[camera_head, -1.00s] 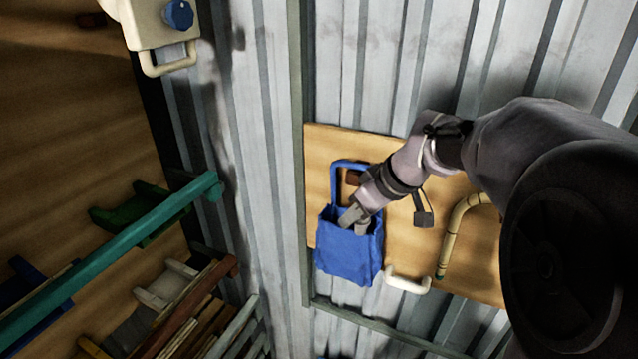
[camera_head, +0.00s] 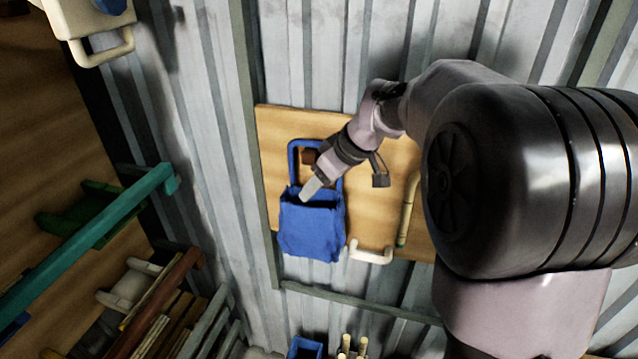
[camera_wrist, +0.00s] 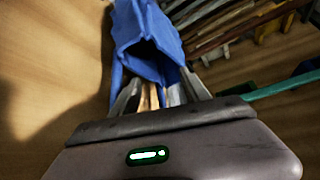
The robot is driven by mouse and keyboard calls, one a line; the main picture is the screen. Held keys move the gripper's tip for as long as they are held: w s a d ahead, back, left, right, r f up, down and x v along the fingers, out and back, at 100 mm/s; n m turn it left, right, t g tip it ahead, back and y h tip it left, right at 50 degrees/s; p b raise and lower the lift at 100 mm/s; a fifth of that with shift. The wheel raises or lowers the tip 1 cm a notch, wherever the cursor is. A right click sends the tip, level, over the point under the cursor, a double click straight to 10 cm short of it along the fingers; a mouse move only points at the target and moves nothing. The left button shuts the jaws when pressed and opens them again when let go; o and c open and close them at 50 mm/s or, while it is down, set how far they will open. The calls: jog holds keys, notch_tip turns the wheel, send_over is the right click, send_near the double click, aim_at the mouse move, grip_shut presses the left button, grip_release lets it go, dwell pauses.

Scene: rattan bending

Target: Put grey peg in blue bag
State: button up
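The blue bag (camera_head: 312,229) hangs by its handle on a wooden board, its mouth facing up. It also shows in the wrist view (camera_wrist: 150,35), with a dark opening. My gripper (camera_head: 309,192) is at the bag's mouth, its tip just above or inside the rim. In the wrist view my gripper (camera_wrist: 158,90) has its two fingers apart, pointing toward the bag. Narrow tan and grey shapes show between the fingers; I cannot tell whether they are held or behind. I cannot identify a grey peg, and the bag's inside is too dark to see.
The wooden board (camera_head: 275,150) also carries a white handle (camera_head: 371,253) and a cane piece (camera_head: 407,212). A teal bar (camera_head: 90,240) and stacked strips stand at left. Tan pegs (camera_head: 345,348) and a blue container (camera_head: 305,348) are below. Corrugated wall surrounds the board.

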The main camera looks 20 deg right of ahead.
jog(key=p+v, duration=0.1)
jog(key=v, duration=1.6)
jog(key=shift+r, duration=0.15)
jog(key=shift+s, duration=0.1)
jog(key=s+a+f+m+b, duration=0.3)
jog(key=s+a+f+b, duration=0.2)
jog(key=f+b, duration=0.4)
jog(key=s+a+f+m+h+b, duration=0.1)
jog(key=s+a+f+m+b, duration=0.3)
jog(key=f, duration=1.4)
jog(key=s+a+f+m+b, duration=0.3)
jog(key=s+a+f+b, duration=0.2)
jog(key=s+f+b, duration=0.6)
notch_tip(320, 180, down, 2)
jog(key=b, duration=0.3)
jog(key=shift+s+a+f+m, duration=0.15)
jog(key=shift+a+f+m, duration=0.1)
jog(key=shift+a+m, duration=0.15)
